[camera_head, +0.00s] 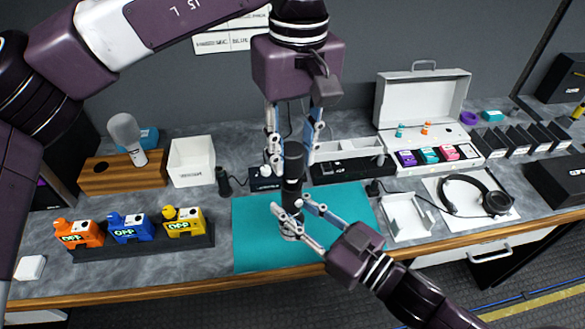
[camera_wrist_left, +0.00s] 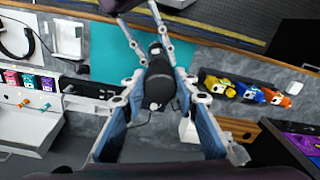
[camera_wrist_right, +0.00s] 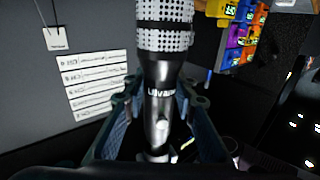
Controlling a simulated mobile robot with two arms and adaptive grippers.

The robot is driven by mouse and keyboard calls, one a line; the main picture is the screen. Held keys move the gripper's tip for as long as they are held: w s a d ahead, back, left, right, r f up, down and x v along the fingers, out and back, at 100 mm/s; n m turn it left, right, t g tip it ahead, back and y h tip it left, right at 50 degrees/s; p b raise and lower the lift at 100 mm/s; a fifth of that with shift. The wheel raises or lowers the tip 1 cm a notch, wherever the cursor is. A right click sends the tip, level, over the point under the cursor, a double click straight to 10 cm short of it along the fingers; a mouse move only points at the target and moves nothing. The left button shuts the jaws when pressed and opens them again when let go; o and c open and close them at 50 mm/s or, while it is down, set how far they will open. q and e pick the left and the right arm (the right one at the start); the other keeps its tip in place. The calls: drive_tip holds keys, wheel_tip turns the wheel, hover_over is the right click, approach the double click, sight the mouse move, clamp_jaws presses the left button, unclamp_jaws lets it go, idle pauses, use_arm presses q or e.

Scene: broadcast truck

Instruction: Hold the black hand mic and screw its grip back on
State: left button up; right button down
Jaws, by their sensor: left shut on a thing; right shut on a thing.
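The black hand mic (camera_head: 292,165) stands upright above the teal mat (camera_head: 250,235). My left gripper (camera_head: 293,155) points down and is shut on its upper part. My right gripper (camera_head: 290,208) comes from the lower right and is shut on its lower part. In the left wrist view the dark mic (camera_wrist_left: 159,82) lies between my left fingers, with my right fingers just beyond. In the right wrist view the mic (camera_wrist_right: 162,100) shows a mesh head, a lettered black body and a silvery piece below. I cannot tell where grip and body meet, or whether they are joined.
Orange, blue and yellow packs (camera_head: 128,228) stand left of the mat. Behind are a wooden block (camera_head: 95,172) with a silver-headed mic (camera_head: 127,135) and a white bin (camera_head: 192,162). Right are a white tray (camera_head: 408,218), headphones (camera_head: 480,195) and an open case (camera_head: 420,100). The mat's front is clear.

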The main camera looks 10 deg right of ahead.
use_arm(q)
drive_tip(key=shift+f, duration=0.9)
drive_tip(key=shift+f, duration=0.55)
idle(0.4)
drive_tip(key=m, duration=0.4)
drive_tip(key=shift+a+m, duration=0.15)
drive_tip(key=shift+m, duration=0.15)
drive_tip(key=m, duration=0.7)
drive_tip(key=shift+w+a+m, duration=0.1)
drive_tip(key=shift+m, duration=0.2)
drive_tip(key=m, duration=0.4)
drive_tip(key=shift+w+a, duration=0.1)
